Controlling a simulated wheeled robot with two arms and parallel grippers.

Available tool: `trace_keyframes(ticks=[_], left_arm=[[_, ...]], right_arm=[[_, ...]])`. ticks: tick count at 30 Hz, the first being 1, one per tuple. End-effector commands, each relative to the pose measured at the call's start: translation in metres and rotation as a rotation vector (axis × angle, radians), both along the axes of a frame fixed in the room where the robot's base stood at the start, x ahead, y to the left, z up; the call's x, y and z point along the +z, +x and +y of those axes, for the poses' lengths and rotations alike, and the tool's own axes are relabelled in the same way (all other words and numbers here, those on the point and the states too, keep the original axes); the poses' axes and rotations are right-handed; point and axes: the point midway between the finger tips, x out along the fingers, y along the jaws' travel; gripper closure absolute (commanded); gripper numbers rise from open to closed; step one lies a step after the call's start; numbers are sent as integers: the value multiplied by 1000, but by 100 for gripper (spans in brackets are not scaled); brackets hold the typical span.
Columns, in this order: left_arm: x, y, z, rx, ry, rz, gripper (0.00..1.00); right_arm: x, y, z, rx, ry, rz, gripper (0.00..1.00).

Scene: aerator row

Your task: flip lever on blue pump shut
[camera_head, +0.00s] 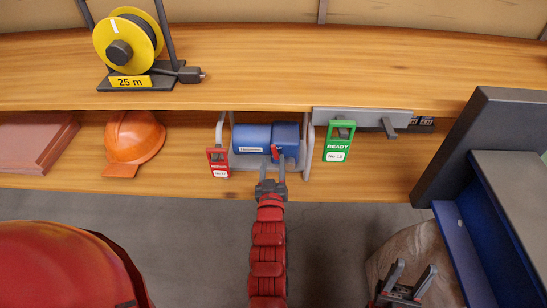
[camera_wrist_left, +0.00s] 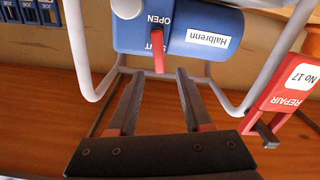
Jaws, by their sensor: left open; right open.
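The blue pump (camera_head: 252,137) sits in a grey tube frame on the lower shelf; it also shows in the left wrist view (camera_wrist_left: 212,22). Its small red lever (camera_head: 275,152) is on the side facing me. In the left wrist view the lever (camera_wrist_left: 158,52) lies beside the word OPEN and partly covers SHUT, its end pointing towards my gripper. My left gripper (camera_head: 272,170) is open just in front of the pump, the lever's end lined up with the gap between its fingers (camera_wrist_left: 157,80). My right gripper (camera_head: 408,277) is open and empty, low at the right.
A red REPAIR tag (camera_head: 218,162) hangs left of the pump and a green READY tag (camera_head: 338,141) right of it. An orange hard hat (camera_head: 133,140) lies further left. A yellow cable reel (camera_head: 128,42) stands on the upper board (camera_head: 270,65). A dark panel (camera_head: 470,140) stands right.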

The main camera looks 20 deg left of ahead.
Motion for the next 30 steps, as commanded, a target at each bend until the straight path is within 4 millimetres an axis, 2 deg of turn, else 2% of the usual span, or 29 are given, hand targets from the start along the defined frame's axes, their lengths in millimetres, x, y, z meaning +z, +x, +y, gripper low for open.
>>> trace_keyframes(ticks=[3, 7, 12, 19, 20, 28, 30], left_arm=[[-2, 22, 7, 0, 2, 1, 50], [-3, 36, 10, -1, 0, 2, 50], [0, 44, 13, 0, 1, 0, 50], [0, 44, 13, 0, 0, 2, 50], [-1, 44, 13, -1, 0, 2, 52], [-1, 44, 12, -2, 0, 3, 100], [-1, 44, 12, -2, 0, 3, 100]], right_arm=[[-9, -2, 0, 0, -13, -9, 50], [-13, -3, 0, -1, -21, -16, 50], [-14, -3, 0, -1, -25, -20, 50], [-13, -4, 0, -1, -24, -21, 50], [-13, -4, 0, -1, -24, -21, 50], [-13, -4, 0, -1, -24, -21, 50], [-13, -4, 0, -1, -24, -21, 50]])
